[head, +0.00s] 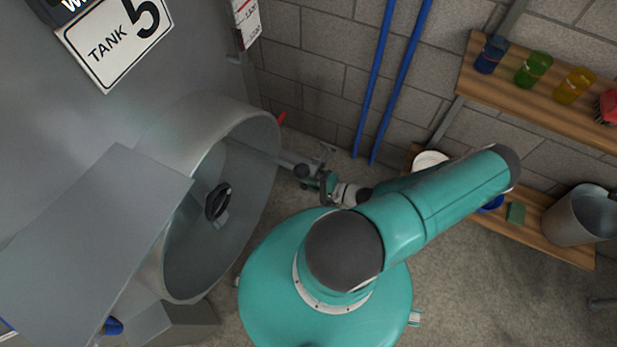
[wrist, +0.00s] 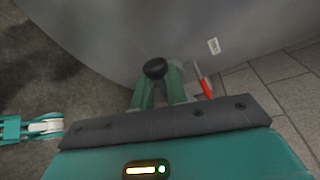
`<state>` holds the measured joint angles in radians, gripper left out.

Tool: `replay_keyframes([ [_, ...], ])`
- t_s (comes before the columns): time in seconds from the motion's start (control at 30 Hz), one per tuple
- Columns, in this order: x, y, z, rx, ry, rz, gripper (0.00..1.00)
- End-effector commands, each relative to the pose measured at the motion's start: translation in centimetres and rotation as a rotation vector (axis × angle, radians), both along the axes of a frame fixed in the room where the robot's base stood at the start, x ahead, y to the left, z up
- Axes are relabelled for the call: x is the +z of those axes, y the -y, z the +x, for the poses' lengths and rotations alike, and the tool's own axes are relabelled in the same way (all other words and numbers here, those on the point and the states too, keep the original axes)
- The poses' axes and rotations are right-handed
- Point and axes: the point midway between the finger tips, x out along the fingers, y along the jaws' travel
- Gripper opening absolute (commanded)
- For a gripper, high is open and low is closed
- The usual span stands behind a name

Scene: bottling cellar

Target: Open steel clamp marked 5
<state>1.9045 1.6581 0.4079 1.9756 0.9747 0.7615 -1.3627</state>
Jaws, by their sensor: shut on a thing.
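The tank (head: 105,115) at the left carries a white sign reading TANK 5 (head: 115,40). A round steel hatch (head: 262,150) with a black handle (head: 218,202) on its face juts from it. My gripper (head: 310,177) is at the hatch's right side, by a short steel bar, the clamp (head: 288,160). In the wrist view my gripper (wrist: 160,80) is shut on the clamp's black knob (wrist: 155,68), which shows at the fingertips. The rest of the clamp is mostly hidden by my fingers. No number is readable on it.
A red lever (wrist: 206,88) is close to the right of my fingers; it also shows in the head view (head: 281,118). A small label (wrist: 213,46) is on the tank. Blue pipes (head: 375,90) run up the brick wall. Shelves (head: 535,80) with coloured cups and a bucket (head: 578,218) stand right.

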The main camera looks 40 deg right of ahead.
Motion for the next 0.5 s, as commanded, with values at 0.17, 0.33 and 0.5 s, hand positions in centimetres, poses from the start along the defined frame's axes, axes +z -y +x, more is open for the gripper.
replay_keyframes([
  [0.17,-0.13,-1.68,-0.23,0.014,0.006,0.024,0.00],
  [0.33,-0.40,-1.98,-0.36,0.016,0.002,0.026,0.00],
  [0.5,-0.49,-2.11,-0.40,0.017,0.001,0.028,0.00],
])
